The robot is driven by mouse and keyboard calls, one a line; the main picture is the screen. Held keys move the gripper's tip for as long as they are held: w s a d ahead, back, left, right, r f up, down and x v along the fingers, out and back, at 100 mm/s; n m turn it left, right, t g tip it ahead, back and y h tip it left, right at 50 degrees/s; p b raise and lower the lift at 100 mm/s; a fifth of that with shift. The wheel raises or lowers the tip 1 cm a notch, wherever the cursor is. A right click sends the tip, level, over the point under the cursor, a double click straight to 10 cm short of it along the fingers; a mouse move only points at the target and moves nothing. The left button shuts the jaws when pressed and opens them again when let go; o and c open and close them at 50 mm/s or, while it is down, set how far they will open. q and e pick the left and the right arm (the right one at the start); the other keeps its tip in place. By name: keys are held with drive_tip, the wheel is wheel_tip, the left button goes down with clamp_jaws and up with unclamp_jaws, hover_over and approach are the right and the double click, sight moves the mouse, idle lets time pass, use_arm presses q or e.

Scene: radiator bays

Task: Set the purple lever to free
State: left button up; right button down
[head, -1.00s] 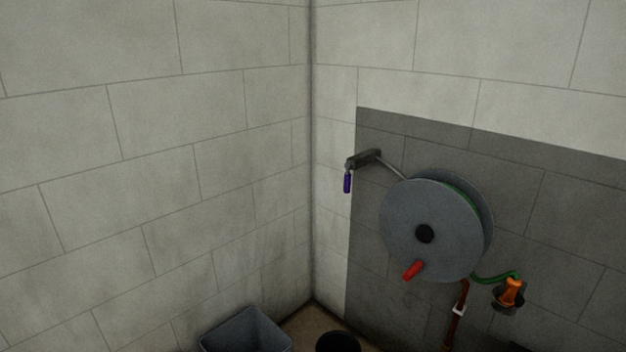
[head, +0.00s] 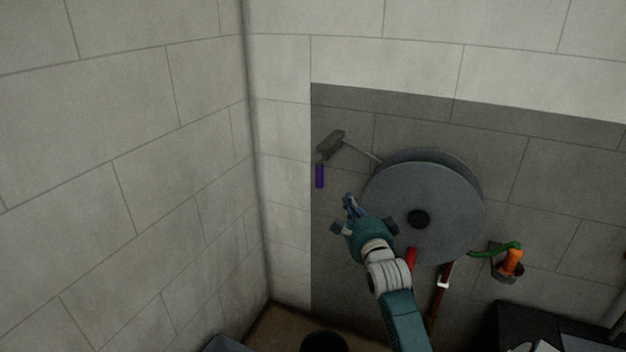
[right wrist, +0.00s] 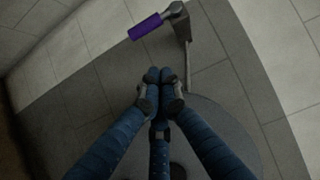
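The purple lever grip (head: 320,176) hangs downward from a dark grey bracket (head: 330,145) on the wall, left of and above a large grey reel. In the right wrist view the purple grip (right wrist: 145,27) and its bracket (right wrist: 178,14) lie beyond my fingertips, clear of them. My right gripper (head: 349,203) is in front of the reel's left edge, below and to the right of the purple grip. In the right wrist view its fingertips (right wrist: 160,75) are together with nothing between them. My left gripper is not in view.
The grey reel (head: 440,195) has a black hub and a red handle (head: 411,258), partly behind my arm. An orange nozzle (head: 512,262) on a green hose sits right of it. A black bin (head: 324,343) stands on the floor. A wall corner is to the left.

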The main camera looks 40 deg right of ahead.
sight(319, 172)
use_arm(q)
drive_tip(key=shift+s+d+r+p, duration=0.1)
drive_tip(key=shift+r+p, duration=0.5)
use_arm(e)
drive_tip(key=w+a+x, duration=0.1)
drive_tip(key=a+x, duration=0.1)
drive_tip(key=x, duration=1)
drive_tip(key=shift+w+a, duration=0.15)
drive_tip(key=shift+a, duration=0.05)
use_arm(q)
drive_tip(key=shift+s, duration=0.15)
use_arm(e)
drive_tip(key=shift+f, duration=0.1)
drive_tip(key=shift+d, duration=0.1)
